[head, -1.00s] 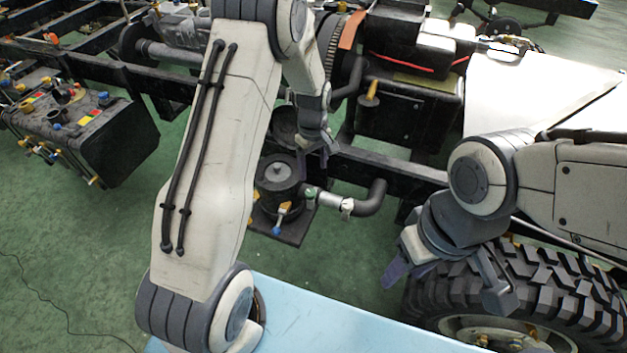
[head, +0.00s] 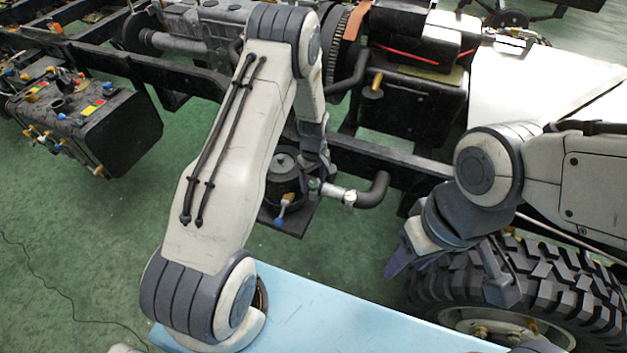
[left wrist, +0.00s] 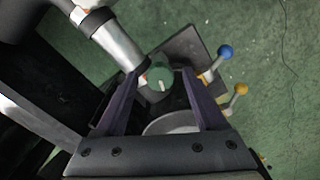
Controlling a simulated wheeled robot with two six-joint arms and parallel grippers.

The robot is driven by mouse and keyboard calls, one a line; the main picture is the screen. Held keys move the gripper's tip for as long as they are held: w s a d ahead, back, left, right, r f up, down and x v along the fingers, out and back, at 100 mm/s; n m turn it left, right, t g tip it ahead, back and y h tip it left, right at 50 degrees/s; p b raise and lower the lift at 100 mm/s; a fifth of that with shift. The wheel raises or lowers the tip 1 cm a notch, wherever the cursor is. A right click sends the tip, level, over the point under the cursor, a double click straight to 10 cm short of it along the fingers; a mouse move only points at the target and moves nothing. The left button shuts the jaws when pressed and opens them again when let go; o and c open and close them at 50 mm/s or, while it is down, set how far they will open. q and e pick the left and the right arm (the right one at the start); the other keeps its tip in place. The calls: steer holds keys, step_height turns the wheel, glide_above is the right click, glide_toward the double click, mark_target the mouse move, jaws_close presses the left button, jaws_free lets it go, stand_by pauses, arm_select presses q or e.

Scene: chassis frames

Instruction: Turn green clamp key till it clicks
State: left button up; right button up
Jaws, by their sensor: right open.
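The green clamp key (left wrist: 160,79) is a small round knob with a pale mark, beside a silver hose joint (left wrist: 118,46). In the left wrist view it lies between the fingertips of my left gripper (left wrist: 163,72), which is open, with a gap at least on the right side. In the head view my left gripper (head: 318,173) is at the green key (head: 314,185), partly covering it; contact cannot be told. My right gripper (head: 448,276) is open and empty, in front of the big tyre.
A dark round canister (head: 284,168) stands beside the hose joint, with blue and yellow-tipped levers (left wrist: 225,52) nearby. A black chassis rail (head: 390,158) runs behind. A light blue surface (head: 330,318) lies in front. The tyre (head: 560,280) is at right.

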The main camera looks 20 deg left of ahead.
arm_select(q)
jaws_close()
steer(key=shift+m, duration=0.3)
steer(key=m, duration=0.5)
steer(key=shift+m, duration=0.3)
steer(key=m, duration=0.5)
steer(key=shift+m, duration=0.4)
steer(key=shift+o, duration=0.6)
jaws_free()
steer(key=shift+r, duration=0.1)
